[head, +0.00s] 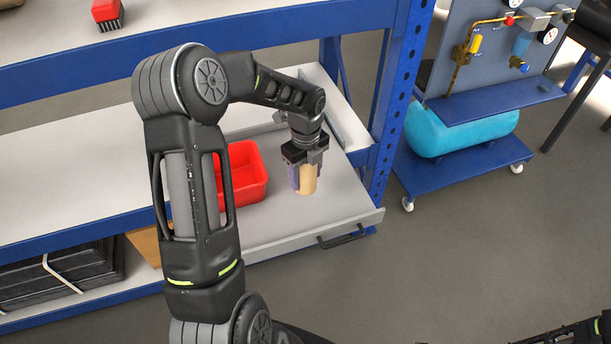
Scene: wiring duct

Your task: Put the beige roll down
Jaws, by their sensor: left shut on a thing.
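My left gripper (302,168) reaches down over the grey drawer tray (262,224) of the blue shelf unit. It is shut on the beige roll (308,181), which is upright. The fingers and wrist hide the roll's top. A purple piece (294,176) shows right beside the roll on its left; whether it is a separate thing I cannot tell. The roll's lower end is at or just above the tray's floor; contact cannot be told. Only a part of my right arm shows at the bottom right corner, and its gripper is out of view.
A red bin (246,172) stands in the tray left of the roll. The tray's front rim (285,240) has a dark handle (342,237). A blue upright post (392,110) rises at the tray's right. Bare tray floor lies in front of and right of the roll.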

